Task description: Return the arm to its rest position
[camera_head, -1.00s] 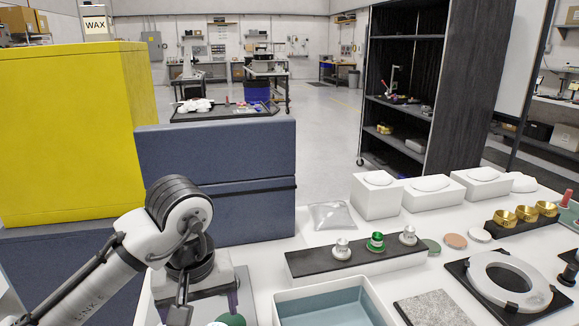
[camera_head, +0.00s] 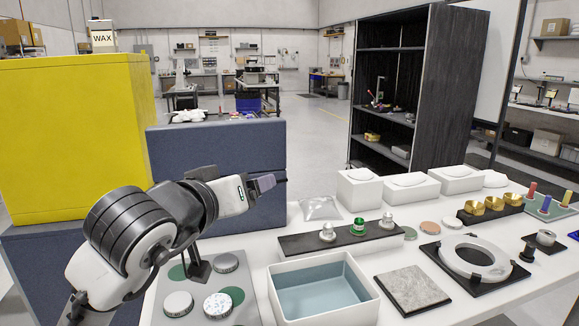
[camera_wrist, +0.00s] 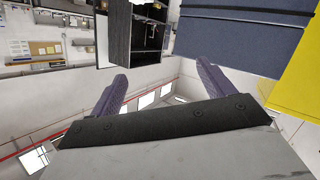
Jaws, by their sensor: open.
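My gripper (camera_head: 272,183) is at the left of the head view, raised above the left end of the white table (camera_head: 440,313) and in front of the blue-grey partition (camera_head: 225,145). Its fingers point to the right and it touches nothing. In the wrist view its two purple fingers (camera_wrist: 160,85) stand wide apart with nothing between them. The wrist view is turned over, with the dark shelf and the partition at its top. My arm is folded, with its elbow at the lower left of the head view.
A grey mat (camera_head: 250,305) with several discs lies below my arm. Right of it stand a white tray with a blue-grey floor (camera_head: 276,270) and a black stand with knobs (camera_head: 297,244). A yellow cabinet (camera_head: 70,140) is at left. The air right of my gripper is clear.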

